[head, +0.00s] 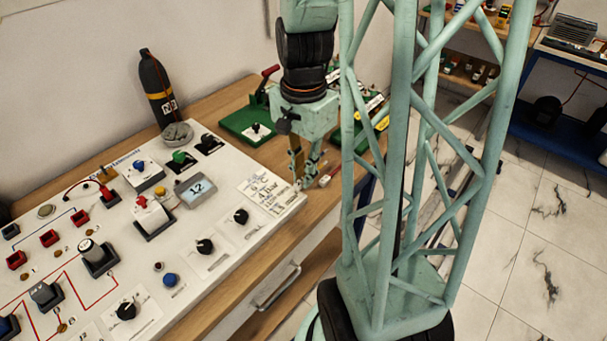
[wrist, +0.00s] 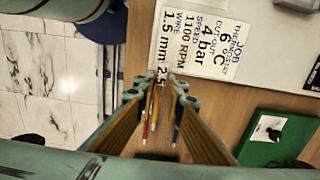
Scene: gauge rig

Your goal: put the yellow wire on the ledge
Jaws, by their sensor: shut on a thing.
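My gripper (head: 305,180) is low over the wooden bench, just off the right end of the white panel. In the wrist view my gripper (wrist: 165,88) has its fingertips close together, shut on the yellow wire (wrist: 154,112). A red wire (wrist: 147,122) and a blue wire (wrist: 178,122) lie close on either side of it. The fingers hide part of the wires, so their full length does not show. I cannot make out for sure which surface is the ledge.
The white panel (head: 215,232) carries knobs, switches and a handwritten card (head: 268,190). A green board (head: 246,122) with a black knob stands behind the gripper; it also shows in the wrist view (wrist: 262,140). A dark bottle (head: 155,88) stands at the back. Bare wood (head: 328,200) lies near the gripper.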

